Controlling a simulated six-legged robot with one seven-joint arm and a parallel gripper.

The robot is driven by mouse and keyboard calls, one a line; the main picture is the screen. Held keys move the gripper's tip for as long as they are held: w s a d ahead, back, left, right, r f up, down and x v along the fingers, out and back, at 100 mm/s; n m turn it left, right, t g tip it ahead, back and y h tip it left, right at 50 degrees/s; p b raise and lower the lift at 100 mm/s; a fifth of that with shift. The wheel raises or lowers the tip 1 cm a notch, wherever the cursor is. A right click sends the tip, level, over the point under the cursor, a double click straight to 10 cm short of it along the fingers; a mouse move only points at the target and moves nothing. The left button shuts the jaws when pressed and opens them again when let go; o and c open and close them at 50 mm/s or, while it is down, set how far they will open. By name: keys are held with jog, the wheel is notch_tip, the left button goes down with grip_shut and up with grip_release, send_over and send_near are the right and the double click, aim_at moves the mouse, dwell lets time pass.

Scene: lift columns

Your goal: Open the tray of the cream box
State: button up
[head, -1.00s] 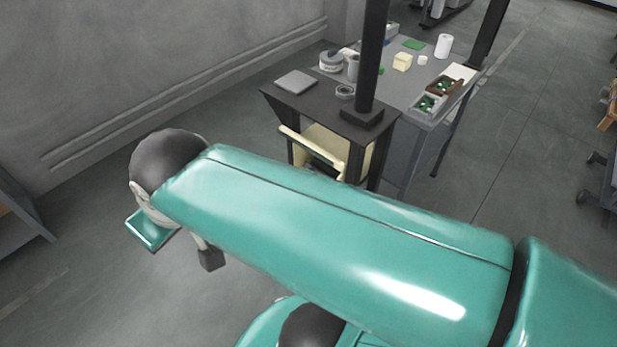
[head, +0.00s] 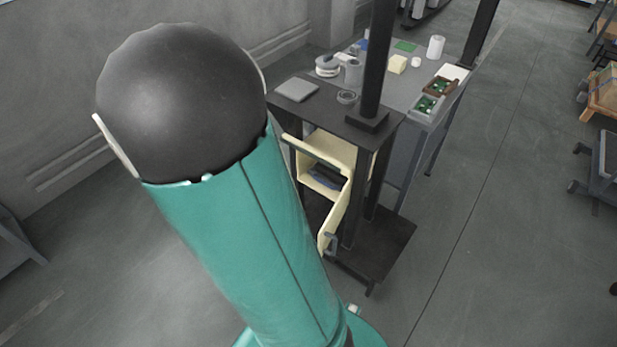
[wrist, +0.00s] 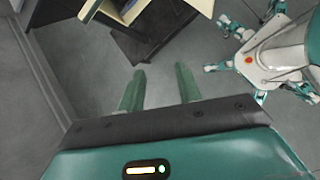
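The cream box (head: 346,152) sits in a dark stand under its top in the head view. A cream panel with a grey handle (head: 331,243) stands out from its front at the right. A cream bar (head: 312,153) crosses the upper front. A dark bluish thing shows inside the opening. In the wrist view, cream parts (wrist: 201,7) show at the top edge, cut off. My gripper (wrist: 160,84) is open and empty over bare floor, its two green fingers apart and clear of the box. In the head view my arm hides the gripper.
The stand's dark top (head: 325,103) holds a grey flat case (head: 297,90) and a ring. A dark post rises from it. A grey table (head: 418,80) with small items stands behind. A dark base plate (head: 385,245) lies below.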

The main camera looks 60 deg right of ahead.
jog(key=s+d+f+n+h, duration=0.3)
jog(key=d+f+n+h, duration=0.1)
jog(key=d+f+n, duration=0.95)
jog(key=s+d+f+n+h, duration=0.4)
jog(key=d+f+n, duration=0.55)
jog(key=f, duration=0.65)
jog(key=shift+n+h, duration=0.3)
jog(key=shift+n, duration=0.2)
jog(key=x, duration=1.3)
jog(key=shift+w+r, duration=0.2)
jog(key=shift+w, duration=0.1)
grip_shut()
